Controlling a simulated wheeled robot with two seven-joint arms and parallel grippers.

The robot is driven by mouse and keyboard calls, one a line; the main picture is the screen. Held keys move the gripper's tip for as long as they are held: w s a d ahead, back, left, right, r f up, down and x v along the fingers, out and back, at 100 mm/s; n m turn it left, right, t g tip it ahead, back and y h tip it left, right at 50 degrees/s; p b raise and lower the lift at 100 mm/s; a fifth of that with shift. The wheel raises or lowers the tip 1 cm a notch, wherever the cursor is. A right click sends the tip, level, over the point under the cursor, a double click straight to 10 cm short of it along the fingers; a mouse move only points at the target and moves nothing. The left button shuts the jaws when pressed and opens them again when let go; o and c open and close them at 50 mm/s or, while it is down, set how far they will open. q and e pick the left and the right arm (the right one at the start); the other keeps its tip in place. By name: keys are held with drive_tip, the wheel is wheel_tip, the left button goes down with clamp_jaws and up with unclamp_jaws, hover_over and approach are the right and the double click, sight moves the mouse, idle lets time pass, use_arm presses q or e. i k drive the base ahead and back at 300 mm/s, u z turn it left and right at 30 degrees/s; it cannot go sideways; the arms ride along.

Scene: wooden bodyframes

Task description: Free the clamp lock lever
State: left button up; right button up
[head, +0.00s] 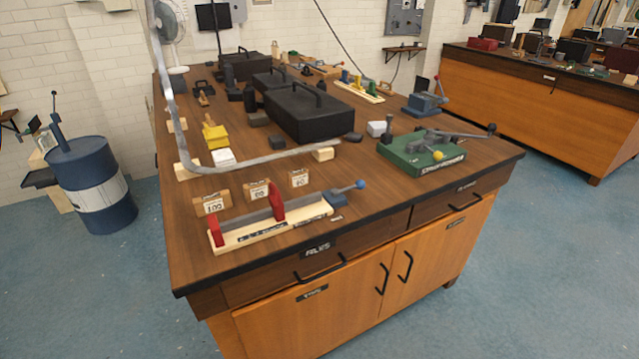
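A clamp-like fixture lies at the bench's front edge. It has a pale wooden base (270,236), two red uprights (277,202), a grey bar and a lever with a blue ball end (360,185) at its right. A green-based device (420,152) with grey arms and a yellow ball (438,155) sits at the right corner. A blue vise-like tool (425,104) with a red-tipped handle stands behind it. I cannot tell which carries the clamp lock lever. Neither of my grippers is in view.
Black toolboxes (302,110) fill the bench's middle. Small wooden blocks (212,203) stand behind the fixture, and a bent grey tube (255,161) crosses the left side. A blue drum (93,180) stands on the floor at left. The floor in front is clear.

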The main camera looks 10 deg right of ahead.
sight(359, 185)
drive_tip(key=k, duration=0.5)
drive_tip(key=u, duration=1.45)
drive_tip(key=i, duration=0.95)
drive_tip(key=z, duration=1.5)
